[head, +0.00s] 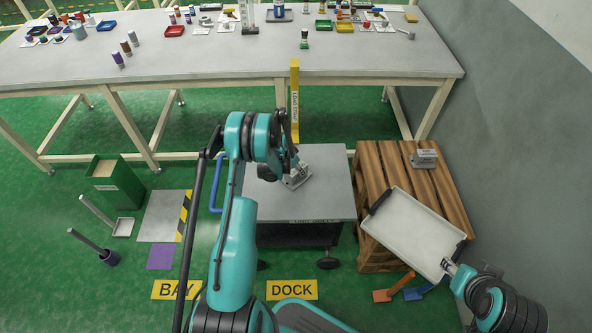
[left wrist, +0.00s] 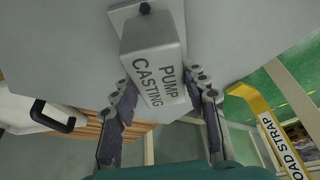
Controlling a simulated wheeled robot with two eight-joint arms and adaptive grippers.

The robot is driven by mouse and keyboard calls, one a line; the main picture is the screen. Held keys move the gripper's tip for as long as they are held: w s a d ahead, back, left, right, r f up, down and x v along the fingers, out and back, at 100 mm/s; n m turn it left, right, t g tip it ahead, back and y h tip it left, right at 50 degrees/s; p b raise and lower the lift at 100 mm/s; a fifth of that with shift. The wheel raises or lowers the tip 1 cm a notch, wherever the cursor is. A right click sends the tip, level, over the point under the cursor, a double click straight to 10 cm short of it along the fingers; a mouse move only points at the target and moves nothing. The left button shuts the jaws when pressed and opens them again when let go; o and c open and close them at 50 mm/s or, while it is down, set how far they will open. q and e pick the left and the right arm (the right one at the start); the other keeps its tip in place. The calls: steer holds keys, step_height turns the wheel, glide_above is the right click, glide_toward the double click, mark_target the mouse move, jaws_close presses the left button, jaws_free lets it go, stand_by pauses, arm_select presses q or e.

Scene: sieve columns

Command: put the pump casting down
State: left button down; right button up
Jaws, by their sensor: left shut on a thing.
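The pump casting (left wrist: 155,65) is a grey labelled block with a flat flange. My left gripper (left wrist: 165,100) is shut on it, with one dark finger on each side. In the head view the casting (head: 299,181) is over the grey top of the cart (head: 328,196), partly hidden by my left gripper (head: 287,170). I cannot tell whether it touches the cart top. My right gripper (head: 453,268) is at the near right edge of a white tray (head: 418,230); its fingers are too small to read.
A wooden pallet stack (head: 375,170) stands right of the cart, with a grey labelled block (head: 424,158) on it. The tray overlaps the stack's near part. A yellow load strap post (head: 295,105) stands behind the cart. The cart top's right side is clear.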

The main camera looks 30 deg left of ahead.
arm_select(q)
steer(key=shift+r, duration=0.15)
steer(key=c, duration=0.8)
jaws_free()
